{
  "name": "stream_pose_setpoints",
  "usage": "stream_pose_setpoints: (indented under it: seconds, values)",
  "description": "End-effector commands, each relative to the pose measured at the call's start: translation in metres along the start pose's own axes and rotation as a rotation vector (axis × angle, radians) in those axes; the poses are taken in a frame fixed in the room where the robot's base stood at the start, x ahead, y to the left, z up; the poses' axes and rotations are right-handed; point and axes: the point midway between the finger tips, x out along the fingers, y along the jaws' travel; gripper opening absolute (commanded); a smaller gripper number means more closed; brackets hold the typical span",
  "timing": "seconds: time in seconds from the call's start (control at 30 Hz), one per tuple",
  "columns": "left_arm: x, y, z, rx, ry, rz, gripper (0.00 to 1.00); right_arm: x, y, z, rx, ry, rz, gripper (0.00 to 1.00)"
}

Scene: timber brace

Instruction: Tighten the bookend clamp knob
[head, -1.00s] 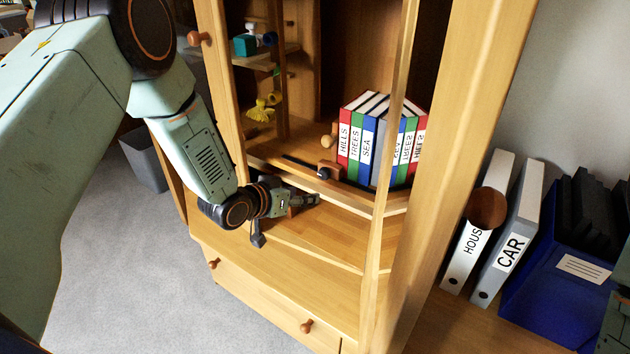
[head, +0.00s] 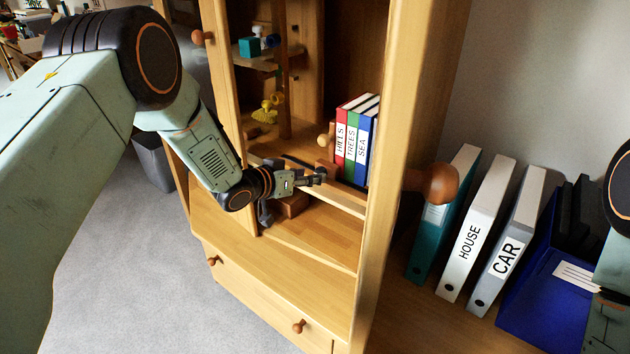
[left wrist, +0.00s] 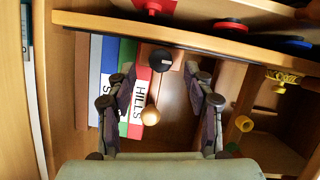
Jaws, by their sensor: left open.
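The bookend clamp shows as a reddish-brown block (head: 325,168) beside the upright books in the cabinet. In the left wrist view a dark round knob (left wrist: 161,60) sits on that brown block (left wrist: 148,52), and a pale wooden ball knob (left wrist: 150,116) shows nearer. The wooden ball knob (head: 323,140) also shows in the head view. My left gripper (head: 318,177) is open and empty, its tips close to the block. In the left wrist view its fingers (left wrist: 161,84) stand on either side, with the dark knob just beyond them. Contact cannot be told. My right gripper is out of view.
Books (head: 357,142) labelled HILLS, TREES and SEA stand by the block. A cabinet upright (head: 390,170) hides what is right of them. A shelf with small toys (head: 265,55) is at left.

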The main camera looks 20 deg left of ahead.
Motion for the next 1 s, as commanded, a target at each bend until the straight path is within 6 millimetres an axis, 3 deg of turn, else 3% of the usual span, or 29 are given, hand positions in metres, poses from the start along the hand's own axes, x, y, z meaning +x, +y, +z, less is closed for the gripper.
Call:
stream_pose_setpoints:
  seconds: [0.2, 0.6, 1.0]
  values:
    - [0.027, 0.000, 0.002, 0.001, 0.000, 0.000, 0.52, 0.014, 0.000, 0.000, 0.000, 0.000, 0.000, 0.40]
    - [0.033, 0.002, 0.000, -0.002, 0.001, -0.004, 0.52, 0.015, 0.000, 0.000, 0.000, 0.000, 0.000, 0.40]
    - [0.033, 0.002, 0.000, -0.002, 0.001, -0.003, 0.19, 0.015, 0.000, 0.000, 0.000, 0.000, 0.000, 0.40]
